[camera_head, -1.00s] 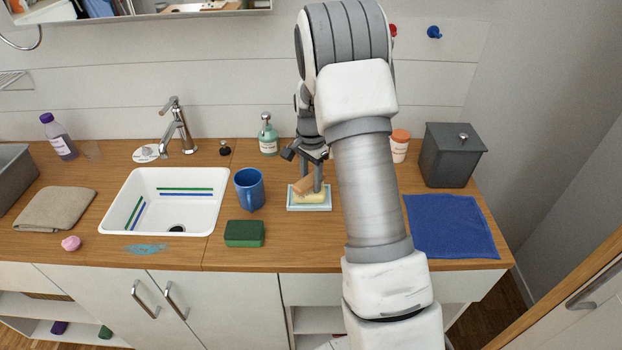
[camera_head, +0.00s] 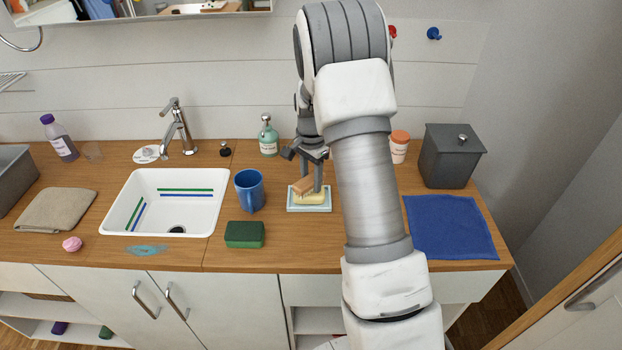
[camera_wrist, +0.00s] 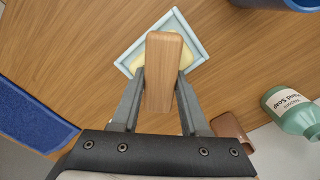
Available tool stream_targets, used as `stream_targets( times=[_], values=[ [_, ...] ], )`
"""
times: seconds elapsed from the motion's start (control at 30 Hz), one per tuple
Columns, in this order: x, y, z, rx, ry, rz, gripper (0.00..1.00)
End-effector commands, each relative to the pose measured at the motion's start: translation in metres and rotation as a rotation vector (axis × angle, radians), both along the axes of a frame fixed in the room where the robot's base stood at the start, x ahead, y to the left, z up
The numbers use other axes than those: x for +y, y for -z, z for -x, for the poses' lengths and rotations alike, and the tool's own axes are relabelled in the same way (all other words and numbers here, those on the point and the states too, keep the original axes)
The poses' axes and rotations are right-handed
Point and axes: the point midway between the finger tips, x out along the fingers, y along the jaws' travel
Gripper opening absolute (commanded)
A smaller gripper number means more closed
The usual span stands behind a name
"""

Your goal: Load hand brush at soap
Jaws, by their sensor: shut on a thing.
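The hand brush has a light wooden back; it shows between my fingers in the wrist view (camera_wrist: 163,75) and small in the head view (camera_head: 303,186). My gripper (camera_head: 308,180) is shut on the brush, one finger on each side of it, as the wrist view (camera_wrist: 160,95) shows. The yellow soap (camera_head: 312,198) lies in a pale blue dish (camera_head: 309,208). The brush is right over the soap and covers most of it in the wrist view. Its bristles are hidden, so I cannot tell for sure whether they touch the soap.
A blue mug (camera_head: 249,190) and green sponge (camera_head: 244,234) stand left of the dish. A teal soap bottle (camera_head: 268,136) stands behind. A blue cloth (camera_head: 451,227) and grey canister (camera_head: 452,156) are at right. The white sink (camera_head: 150,205) is at left.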

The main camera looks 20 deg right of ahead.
Motion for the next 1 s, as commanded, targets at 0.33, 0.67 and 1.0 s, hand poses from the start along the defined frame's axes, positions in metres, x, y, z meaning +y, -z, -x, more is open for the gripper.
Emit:
stream_targets(
  times=[0.33, 0.67, 1.0],
  values=[
    [0.000, -0.033, -0.001, -0.003, 0.000, 0.000, 0.00],
    [0.000, -0.060, -0.001, -0.004, -0.001, 0.000, 0.00],
    [0.000, -0.064, -0.001, -0.003, -0.001, 0.000, 0.00]
  ],
)
